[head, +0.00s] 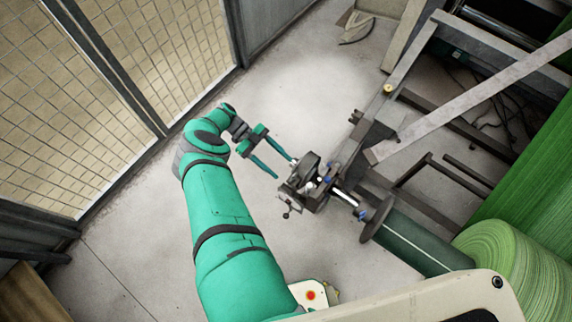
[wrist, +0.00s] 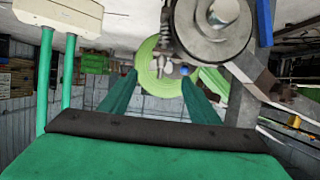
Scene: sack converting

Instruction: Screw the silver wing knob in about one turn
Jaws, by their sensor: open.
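My gripper (head: 284,169) is open, with its two green fingers pointing at the dark metal mechanism on the end of the roll shaft. In the wrist view the fingers of my gripper (wrist: 160,80) stand apart with nothing held between them. A small silver part that looks like the wing knob (wrist: 166,42) shows just above and between the fingertips, beside a large round grey housing (wrist: 212,30). In the head view a small bright silver piece (head: 310,186) sits on the mechanism, a little beyond the fingertips; its wings are too small to make out.
A grey crank-like handle (head: 287,205) sticks out below the mechanism. The shaft runs right to a dark flange (head: 377,220) and a green roll (head: 520,260). Steel frame beams (head: 470,90) stand at upper right.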

